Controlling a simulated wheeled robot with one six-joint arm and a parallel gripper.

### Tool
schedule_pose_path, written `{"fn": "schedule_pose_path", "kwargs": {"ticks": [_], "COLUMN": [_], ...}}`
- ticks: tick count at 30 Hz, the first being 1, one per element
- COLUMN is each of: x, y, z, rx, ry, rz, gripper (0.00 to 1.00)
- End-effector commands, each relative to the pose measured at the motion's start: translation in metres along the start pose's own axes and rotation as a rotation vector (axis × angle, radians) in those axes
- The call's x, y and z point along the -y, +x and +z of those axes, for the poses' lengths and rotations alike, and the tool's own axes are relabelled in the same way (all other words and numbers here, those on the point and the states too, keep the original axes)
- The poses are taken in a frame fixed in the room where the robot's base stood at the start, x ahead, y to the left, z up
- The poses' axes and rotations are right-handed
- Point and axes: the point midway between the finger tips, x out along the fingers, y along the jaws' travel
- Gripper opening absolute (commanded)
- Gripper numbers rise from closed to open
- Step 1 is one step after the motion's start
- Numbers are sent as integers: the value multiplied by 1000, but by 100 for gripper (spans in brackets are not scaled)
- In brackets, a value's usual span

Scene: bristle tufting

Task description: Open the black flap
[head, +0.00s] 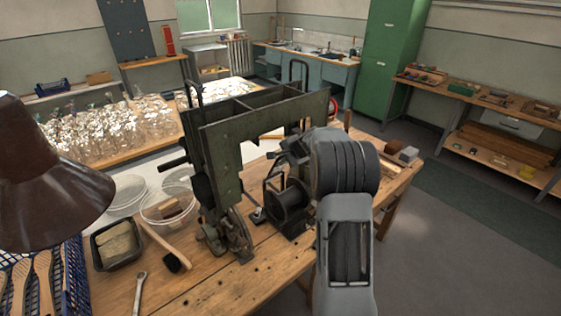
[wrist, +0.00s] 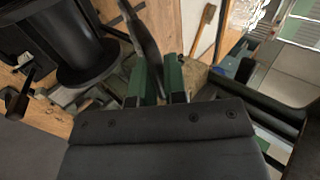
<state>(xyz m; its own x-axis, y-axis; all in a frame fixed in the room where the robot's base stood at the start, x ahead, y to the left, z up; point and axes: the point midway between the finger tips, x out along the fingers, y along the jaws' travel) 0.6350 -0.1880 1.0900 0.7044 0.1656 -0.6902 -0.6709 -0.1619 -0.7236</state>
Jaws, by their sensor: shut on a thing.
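In the wrist view my gripper (wrist: 157,72) has its two green fingers closed around a thin, dark, curved plate. I take this plate to be the black flap (wrist: 140,32); it rises between the fingers and stands on edge. The lower part of the plate is hidden between the fingers. In the head view my grey arm reaches over the tufting machine (head: 228,145) from the right, and its links hide the gripper. I cannot make out the flap clearly there.
A black spool (head: 291,207) sits on the machine's right side, close to my gripper; the wrist view shows it at upper left (wrist: 77,42). A brown lamp shade (head: 45,190) hangs at left.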

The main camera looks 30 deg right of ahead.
Motion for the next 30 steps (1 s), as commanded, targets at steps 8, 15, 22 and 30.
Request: {"fn": "schedule_pose_path", "kwargs": {"ticks": [8,15,22,30], "x": [10,13,13,12], "y": [0,1,2,2], "z": [-2,0,1,1], "rx": [-6,-4,-3,-3], "ry": [-6,-8,-9,-6], "rz": [-1,-2,-2,-2], "gripper": [0,0,0,30]}}
